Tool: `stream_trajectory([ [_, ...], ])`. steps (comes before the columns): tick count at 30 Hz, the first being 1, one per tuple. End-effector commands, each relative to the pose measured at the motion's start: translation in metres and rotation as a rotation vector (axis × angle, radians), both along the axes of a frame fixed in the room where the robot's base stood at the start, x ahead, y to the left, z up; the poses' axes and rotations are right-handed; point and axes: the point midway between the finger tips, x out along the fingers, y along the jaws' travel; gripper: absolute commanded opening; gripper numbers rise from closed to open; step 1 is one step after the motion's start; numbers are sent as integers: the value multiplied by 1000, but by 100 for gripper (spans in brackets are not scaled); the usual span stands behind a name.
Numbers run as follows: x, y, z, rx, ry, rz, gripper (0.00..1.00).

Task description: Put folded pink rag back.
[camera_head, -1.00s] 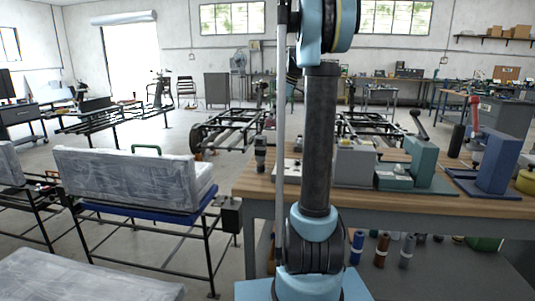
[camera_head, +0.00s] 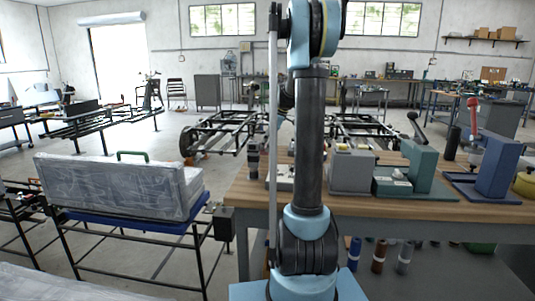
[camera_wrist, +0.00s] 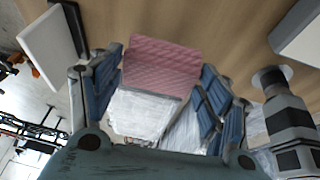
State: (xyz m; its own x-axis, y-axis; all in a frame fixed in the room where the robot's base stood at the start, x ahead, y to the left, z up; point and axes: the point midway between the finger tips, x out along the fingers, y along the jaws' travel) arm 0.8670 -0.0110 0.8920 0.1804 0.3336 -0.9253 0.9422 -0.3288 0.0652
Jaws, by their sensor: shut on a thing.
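The folded pink rag (camera_wrist: 160,65) is in the wrist view, a quilted pink pad between the two blue-padded fingers of my gripper (camera_wrist: 160,88). My gripper is shut on it. The wood-topped workbench (camera_wrist: 210,30) lies beyond the rag in the wrist view. Whether the rag touches the bench top, I cannot tell. In the head view my arm stands in front of the workbench (camera_head: 470,209), and my gripper and the rag are hidden there.
A grey machine (camera_head: 352,172), a green press (camera_head: 432,165) and a blue press (camera_head: 497,168) stand on the bench. A plastic-wrapped seat (camera_head: 110,187) rests on a frame at left. In the wrist view, a white box (camera_wrist: 50,45) and a grey-black cylinder (camera_wrist: 290,125) flank my gripper.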

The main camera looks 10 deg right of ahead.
Motion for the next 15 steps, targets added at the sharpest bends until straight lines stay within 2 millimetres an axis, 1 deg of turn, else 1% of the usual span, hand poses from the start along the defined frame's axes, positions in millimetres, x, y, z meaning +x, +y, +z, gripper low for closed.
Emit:
stream_trajectory([
  [2,0,0,-5,0,0,0,32],
  [9,0,0,-36,0,0,1,32],
  [12,0,0,-40,0,0,1,32],
  [15,0,0,-40,0,0,1,32],
])
